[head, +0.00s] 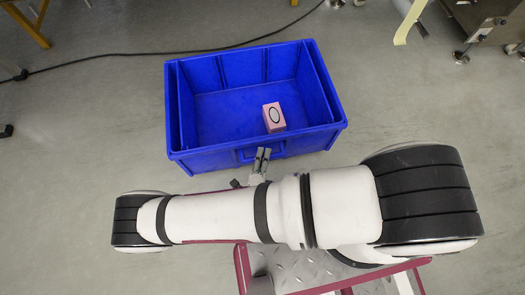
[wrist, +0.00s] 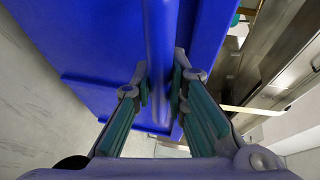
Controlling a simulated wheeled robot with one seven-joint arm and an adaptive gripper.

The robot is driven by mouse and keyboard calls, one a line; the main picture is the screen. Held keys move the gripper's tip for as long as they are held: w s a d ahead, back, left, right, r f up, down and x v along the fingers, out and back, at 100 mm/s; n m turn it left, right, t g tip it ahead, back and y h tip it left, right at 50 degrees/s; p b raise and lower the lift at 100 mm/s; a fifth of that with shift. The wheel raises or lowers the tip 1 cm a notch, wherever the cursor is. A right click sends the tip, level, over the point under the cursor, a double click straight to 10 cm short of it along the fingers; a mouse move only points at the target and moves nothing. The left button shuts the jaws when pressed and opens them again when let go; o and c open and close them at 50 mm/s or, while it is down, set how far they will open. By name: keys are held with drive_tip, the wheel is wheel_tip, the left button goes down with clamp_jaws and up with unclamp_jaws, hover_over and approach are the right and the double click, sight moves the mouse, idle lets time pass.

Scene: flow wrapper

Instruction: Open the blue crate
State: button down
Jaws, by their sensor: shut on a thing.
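The blue crate (head: 225,103) stands on the floor in the head view. Its top is uncovered and its inside shows. A pink box (head: 275,127) with a white oval on its face sits inside, near the front wall. My gripper (head: 263,154) is at the middle of the crate's near wall. In the wrist view the two fingers of my gripper (wrist: 160,80) are on either side of a blue ridge of the crate (wrist: 158,40) and shut on it. The exact part held is hard to tell, as the fingers partly hide it.
A black cable (head: 130,54) runs across the grey floor behind the crate. A metal machine (head: 490,20) stands at the back right, and a yellow leg (head: 30,28) at the back left. The floor left and right of the crate is clear.

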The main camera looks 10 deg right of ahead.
drive_tip(key=shift+s+a+f, duration=0.1)
drive_tip(key=shift+s, duration=0.3)
drive_tip(key=c, duration=1.6)
unclamp_jaws()
drive_tip(key=shift+o, duration=0.2)
drive_tip(key=v, duration=1.2)
